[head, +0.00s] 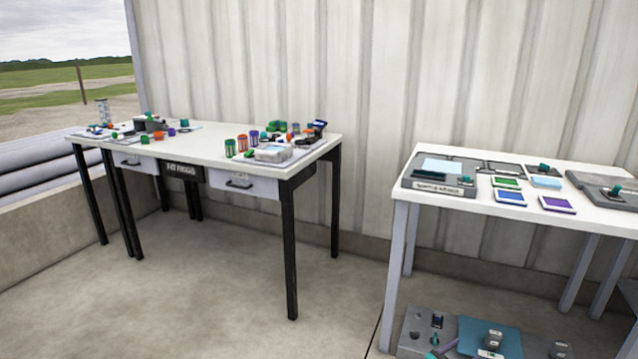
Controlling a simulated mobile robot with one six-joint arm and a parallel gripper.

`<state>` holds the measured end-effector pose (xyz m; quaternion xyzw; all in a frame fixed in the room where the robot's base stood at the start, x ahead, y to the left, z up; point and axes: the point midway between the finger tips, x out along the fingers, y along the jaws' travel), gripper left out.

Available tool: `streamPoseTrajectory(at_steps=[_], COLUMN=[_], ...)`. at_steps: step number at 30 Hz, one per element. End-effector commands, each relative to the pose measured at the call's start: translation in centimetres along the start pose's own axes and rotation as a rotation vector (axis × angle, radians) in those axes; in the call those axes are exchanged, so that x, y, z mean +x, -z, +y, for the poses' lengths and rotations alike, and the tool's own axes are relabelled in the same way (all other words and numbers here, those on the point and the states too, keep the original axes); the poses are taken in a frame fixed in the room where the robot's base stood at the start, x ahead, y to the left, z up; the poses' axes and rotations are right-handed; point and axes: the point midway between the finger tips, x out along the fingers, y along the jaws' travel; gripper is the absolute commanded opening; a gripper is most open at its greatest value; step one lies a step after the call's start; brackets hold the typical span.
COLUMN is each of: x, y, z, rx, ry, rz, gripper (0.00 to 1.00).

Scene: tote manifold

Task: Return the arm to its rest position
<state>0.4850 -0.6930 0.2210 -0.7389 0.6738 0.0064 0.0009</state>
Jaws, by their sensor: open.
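No part of my arm and no gripper shows in the head view, so its pose cannot be seen. The view holds two work tables. The left table (215,142) has a white top, black legs and two white drawers. The right table (480,207) has a white top and grey legs.
Small coloured cylinders (229,147) and parts crowd both ends of the left table. Flat coloured tiles (557,204) and grey trays (438,176) lie on the right table. A lower shelf (455,335) holds more parts. Bare concrete floor (240,300) lies in front and between.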

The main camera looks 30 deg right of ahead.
Motion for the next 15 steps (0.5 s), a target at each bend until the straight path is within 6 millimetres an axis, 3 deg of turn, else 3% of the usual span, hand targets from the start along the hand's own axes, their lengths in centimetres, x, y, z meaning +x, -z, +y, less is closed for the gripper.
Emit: streamPoseTrajectory(at_steps=[1, 3, 8, 15], x=[-1.5, -3.4, -8.1, -16.5], y=[1.8, 3.0, 5.5, 8.5], z=[-1.9, -4.1, -9.1, -16.6], rx=[-0.003, -0.010, -0.032, -0.080], ry=[0.031, 0.071, 0.175, 0.383], rz=[-0.001, -0.001, -0.006, -0.054], gripper=[0.63, 0.63, 0.63, 0.63])
